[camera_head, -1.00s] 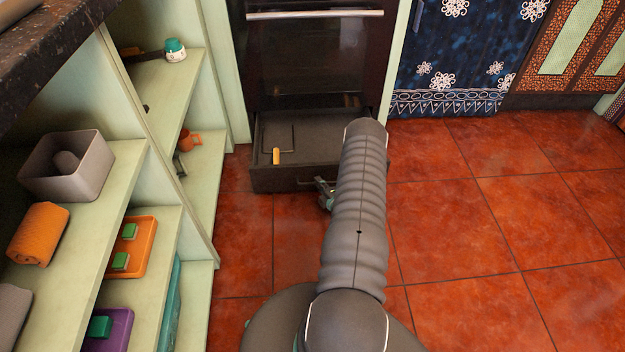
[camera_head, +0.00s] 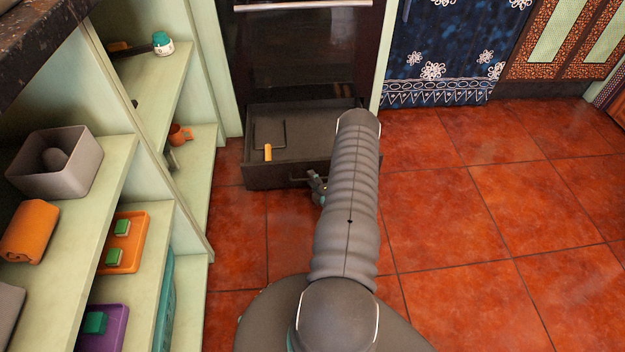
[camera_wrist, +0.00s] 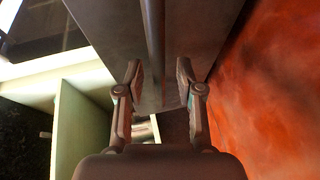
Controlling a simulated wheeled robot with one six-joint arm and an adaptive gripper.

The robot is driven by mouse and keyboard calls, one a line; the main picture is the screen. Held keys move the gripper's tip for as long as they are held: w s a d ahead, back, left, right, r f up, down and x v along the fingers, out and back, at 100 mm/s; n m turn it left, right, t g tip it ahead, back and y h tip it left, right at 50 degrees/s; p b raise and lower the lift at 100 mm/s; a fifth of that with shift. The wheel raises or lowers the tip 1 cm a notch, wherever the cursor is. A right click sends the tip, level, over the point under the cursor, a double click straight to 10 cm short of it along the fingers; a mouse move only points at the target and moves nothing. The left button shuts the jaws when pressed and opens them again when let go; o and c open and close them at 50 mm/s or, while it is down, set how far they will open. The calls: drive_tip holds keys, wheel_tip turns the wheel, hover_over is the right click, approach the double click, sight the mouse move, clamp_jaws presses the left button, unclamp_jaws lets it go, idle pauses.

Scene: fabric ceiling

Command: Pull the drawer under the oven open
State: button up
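The drawer (camera_head: 345,145) under the oven (camera_head: 300,50) is pulled out. Its dark inside shows, with a dark flat utensil with an orange-yellow handle (camera_head: 268,152) in it. My gripper (camera_head: 317,186) is low at the drawer front, partly hidden by my arm in the head view. In the wrist view, the drawer's dark bar handle (camera_wrist: 153,45) runs between the two fingers of my gripper (camera_wrist: 159,78). The fingers stand apart, with gaps visible on both sides of the bar. I cannot tell whether a finger touches it.
Pale green shelves (camera_head: 190,190) stand on the left, holding a grey box (camera_head: 90,165), an orange tray (camera_head: 112,255) and a purple tray (camera_head: 85,325). The red tiled floor (camera_head: 480,230) on the right is clear. A blue patterned cabinet (camera_head: 450,50) stands beside the oven.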

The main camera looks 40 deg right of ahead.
drive_tip(key=v, duration=1.1)
drive_tip(key=shift+s, duration=0.35)
